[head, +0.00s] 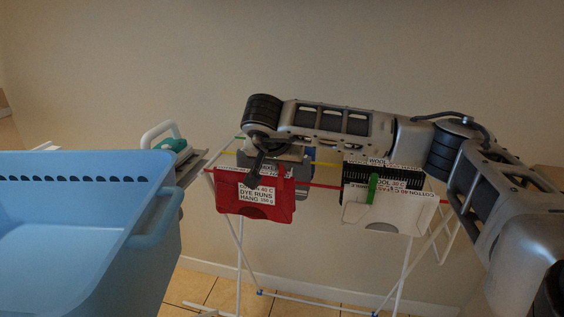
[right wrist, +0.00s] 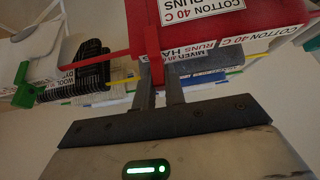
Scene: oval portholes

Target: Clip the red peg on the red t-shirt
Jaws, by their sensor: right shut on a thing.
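The red t-shirt (head: 228,197) hangs folded over the drying rack, with a white label on its front; it fills the top of the right wrist view (right wrist: 215,30). My right gripper (right wrist: 160,82) is close against the shirt, its two fingers shut on a narrow red piece that looks like the red peg (right wrist: 157,68). Red on red, I cannot tell exactly where peg ends and shirt begins, or whether the peg grips the cloth. In the head view my right wrist covers the top of the shirt and hides the peg. My left gripper is out of view.
A white garment (head: 410,212) with a green peg (head: 372,188) hangs to the right, beside a black ribbed item (head: 408,178). The white rack (head: 240,255) has coloured lines. A blue basket (head: 90,220) fills the left, and an iron (head: 160,132) stands behind it.

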